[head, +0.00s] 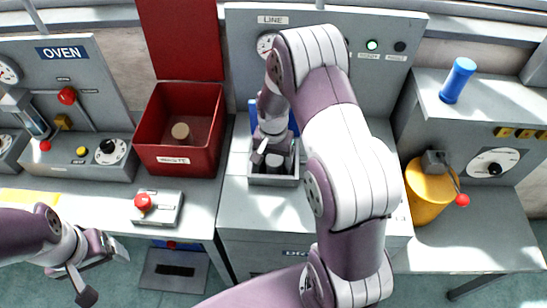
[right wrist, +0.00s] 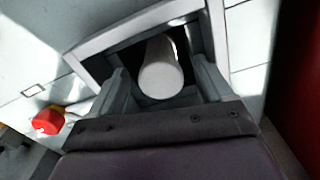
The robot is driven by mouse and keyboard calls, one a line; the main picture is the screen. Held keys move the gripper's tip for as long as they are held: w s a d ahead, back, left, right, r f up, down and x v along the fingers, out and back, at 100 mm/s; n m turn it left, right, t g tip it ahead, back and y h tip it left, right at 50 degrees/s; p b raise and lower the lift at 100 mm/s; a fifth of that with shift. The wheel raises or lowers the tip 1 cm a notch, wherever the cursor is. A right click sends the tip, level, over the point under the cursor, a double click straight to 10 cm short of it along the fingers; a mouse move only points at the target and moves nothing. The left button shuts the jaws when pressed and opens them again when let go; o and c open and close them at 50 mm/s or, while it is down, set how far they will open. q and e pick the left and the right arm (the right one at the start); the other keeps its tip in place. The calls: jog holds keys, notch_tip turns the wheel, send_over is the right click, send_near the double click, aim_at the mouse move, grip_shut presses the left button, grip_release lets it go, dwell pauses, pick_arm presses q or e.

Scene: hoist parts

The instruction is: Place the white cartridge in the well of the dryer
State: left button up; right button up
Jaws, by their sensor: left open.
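The white cartridge (right wrist: 160,75) is between the fingers of my right gripper (right wrist: 158,68) in the right wrist view, with its near end facing the camera. It sits inside the dark opening of the square well (right wrist: 95,42). Dark gaps show between the cartridge and both fingers, so the gripper looks open around it. In the head view my right gripper (head: 273,155) points down into the well (head: 273,181) of the dryer (head: 250,215), hiding most of the cartridge. How deep the cartridge sits is hidden. My left gripper (head: 103,268) is open and empty at the lower left.
A yellow cylinder (head: 426,190) and a blue cylinder (head: 458,80) are at the right. My right arm covers the dryer's right part.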

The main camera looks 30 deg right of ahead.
notch_tip(320, 180, up, 12)
jog(key=s+a+n, duration=0.4)
jog(key=s, duration=0.2)
jog(key=s+a+n+t, duration=0.1)
jog(key=s+a+n, duration=0.3)
jog(key=s, duration=0.3)
jog(key=shift+s+f+n+b, duration=0.2)
jog(key=shift+f+n+b, duration=0.15)
jog(key=shift+f+n, duration=0.1)
